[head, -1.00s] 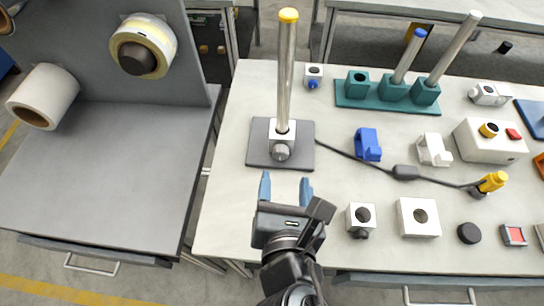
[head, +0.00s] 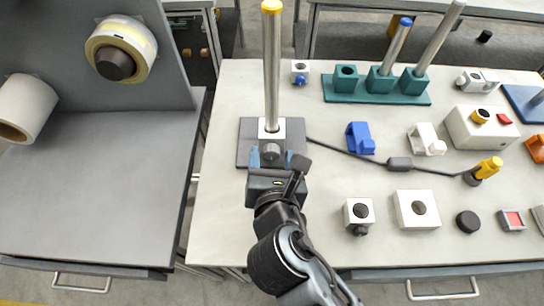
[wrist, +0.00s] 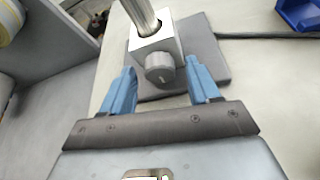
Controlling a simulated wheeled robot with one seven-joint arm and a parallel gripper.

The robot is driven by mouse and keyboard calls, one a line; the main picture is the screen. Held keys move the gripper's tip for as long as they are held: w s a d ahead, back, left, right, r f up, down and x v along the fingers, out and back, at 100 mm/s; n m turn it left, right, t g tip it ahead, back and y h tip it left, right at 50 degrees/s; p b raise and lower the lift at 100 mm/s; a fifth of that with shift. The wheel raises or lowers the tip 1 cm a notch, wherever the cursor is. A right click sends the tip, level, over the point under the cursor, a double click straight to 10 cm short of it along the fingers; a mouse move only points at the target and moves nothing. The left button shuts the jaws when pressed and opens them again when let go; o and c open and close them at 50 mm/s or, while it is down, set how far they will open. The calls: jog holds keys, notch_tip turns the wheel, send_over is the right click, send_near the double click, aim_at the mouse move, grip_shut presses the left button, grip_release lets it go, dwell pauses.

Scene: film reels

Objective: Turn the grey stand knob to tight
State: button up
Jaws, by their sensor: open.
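The stand is a steel rod (head: 271,75) with a yellow cap, upright in a white block (head: 271,128) on a dark grey base plate (head: 246,142). The grey knob (head: 271,152) is on the block's near face. It also shows in the wrist view (wrist: 160,68), with a mark on its face. My gripper (head: 270,158) is open, its blue fingers on either side of the knob in the head view. In the wrist view the fingers (wrist: 160,85) are spread wide, with a gap to the knob on both sides. I cannot tell whether the fingertips reach the knob's depth.
A black cable with an inline box (head: 399,163) runs right from the stand to a yellow plug (head: 489,166). A teal rack (head: 375,92) with rods stands behind it. A blue clip (head: 359,138) and a white block (head: 358,213) are to the right.

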jog(key=shift+c, duration=0.2)
jog(key=c, duration=1)
jog(key=shift+d+r+m+p, duration=0.1)
jog(key=shift+m+p, duration=0.2)
jog(key=shift+p, duration=0.15)
jog(key=shift+m+y, duration=0.3)
jog(key=o, duration=1)
jog(key=shift+o, duration=0.2)
jog(key=shift+v, duration=3.9)
